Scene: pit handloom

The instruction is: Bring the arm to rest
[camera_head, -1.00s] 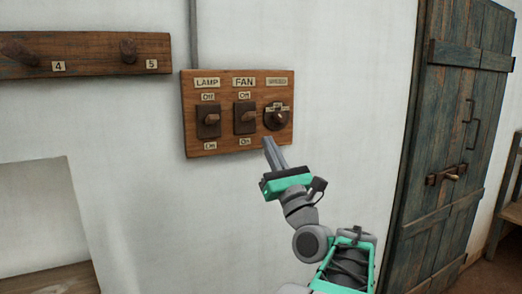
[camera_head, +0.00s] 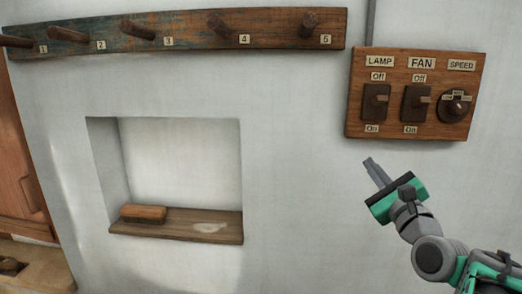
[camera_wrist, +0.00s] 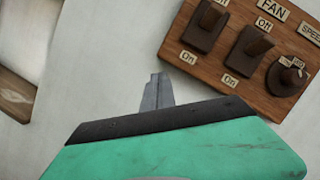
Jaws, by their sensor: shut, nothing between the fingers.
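My gripper (camera_head: 373,170) is in the lower right of the head view, raised in front of the white wall. Its fingers are shut together with nothing between them. It is below and a little left of the wooden switch panel (camera_head: 393,129), and appears apart from it. In the wrist view the shut fingers (camera_wrist: 157,90) point up at bare wall, left of and below the panel (camera_wrist: 197,67). My arm is bent and comes in from the lower right corner. Its lower part is out of view.
The panel carries a LAMP switch (camera_head: 376,103), a FAN switch (camera_head: 416,103) and a SPEED knob (camera_head: 455,107). A numbered peg rail (camera_head: 190,32) runs along the upper wall. A wall niche below holds a brush (camera_head: 143,213) on its wooden shelf (camera_head: 180,230).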

